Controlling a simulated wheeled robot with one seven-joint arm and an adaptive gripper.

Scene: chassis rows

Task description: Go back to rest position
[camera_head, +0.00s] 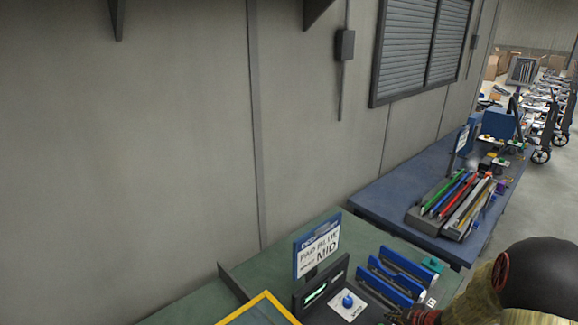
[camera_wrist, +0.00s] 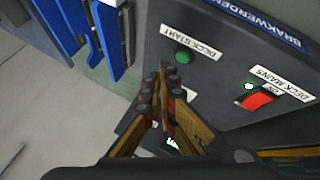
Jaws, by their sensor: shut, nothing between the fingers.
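My gripper (camera_wrist: 162,76) is shut and empty in the wrist view, its fingertips together. It is over a dark control panel (camera_wrist: 225,112). The panel has a green button (camera_wrist: 183,57) labelled DECK START and a red switch (camera_wrist: 256,101) by a DECK MAINS label. A small green light (camera_wrist: 249,86) glows beside the switch. The fingers hide part of the panel's lower left. I cannot tell whether they touch it. In the head view part of my arm fills the lower right corner, and the fingertips are not clear there.
In the head view a green bench (camera_head: 215,292) holds a PAD BLUE MID sign (camera_head: 317,246), blue rails (camera_head: 408,262) and a white plate with a blue button (camera_head: 347,302). A blue bench (camera_head: 390,196) with a tray of coloured bars stands beyond. A grey wall (camera_head: 140,150) rises behind.

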